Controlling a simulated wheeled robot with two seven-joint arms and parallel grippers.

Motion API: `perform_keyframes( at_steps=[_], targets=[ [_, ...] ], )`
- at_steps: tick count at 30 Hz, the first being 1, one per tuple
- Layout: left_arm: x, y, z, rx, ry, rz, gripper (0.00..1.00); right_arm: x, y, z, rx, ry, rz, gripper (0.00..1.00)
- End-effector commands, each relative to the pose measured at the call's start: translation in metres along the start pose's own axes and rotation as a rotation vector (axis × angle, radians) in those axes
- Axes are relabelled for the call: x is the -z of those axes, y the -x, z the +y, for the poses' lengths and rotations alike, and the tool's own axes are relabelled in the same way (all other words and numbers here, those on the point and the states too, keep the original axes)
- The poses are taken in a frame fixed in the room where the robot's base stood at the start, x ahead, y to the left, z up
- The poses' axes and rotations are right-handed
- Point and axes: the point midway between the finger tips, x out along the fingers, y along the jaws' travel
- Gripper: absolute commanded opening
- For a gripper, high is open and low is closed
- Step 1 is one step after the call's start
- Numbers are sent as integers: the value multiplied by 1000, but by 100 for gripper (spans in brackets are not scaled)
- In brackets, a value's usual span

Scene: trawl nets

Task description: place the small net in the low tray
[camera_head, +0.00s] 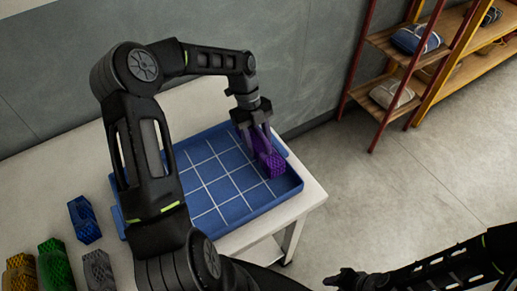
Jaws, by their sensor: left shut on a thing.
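A purple net (270,163) is a small bundle with a mesh surface, at the right side of the blue low tray (229,209). My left gripper (262,138) is above it, shut on its upper part. I cannot tell whether the net's underside touches the tray floor. The tray has white grid lines and low walls, and the rest of its visible floor is empty. My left arm hides part of the tray's left side. My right gripper (340,279) is low at the bottom right, away from the table; its jaws are too dark to read.
On the white table (187,105), a blue net (84,219) lies left of the tray, with green (55,266), grey (99,271) and yellow-brown (19,272) nets at the bottom left. A shelf rack (405,62) with bundles stands at the upper right. The floor between is clear.

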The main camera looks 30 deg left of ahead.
Motion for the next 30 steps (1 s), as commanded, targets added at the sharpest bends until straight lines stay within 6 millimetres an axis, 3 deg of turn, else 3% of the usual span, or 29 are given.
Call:
perform_keyframes(
  at_steps=[8,19,20,27,30],
  targets=[
    [-12,-30,0,0,1,3,0,-1,8,-2,-2,-2,-2,36],
    [-14,-36,0,-1,0,1,0,-1,4,-1,-2,-1,-2,36],
    [-14,-34,0,-1,0,1,48,-1,5,-1,-2,-1,-2,36],
    [-14,-34,0,-1,0,1,67,-1,5,-2,-2,-1,-2,36],
    [-14,-34,0,-1,0,1,67,-1,6,-2,-2,-1,-2,36]
  ],
)
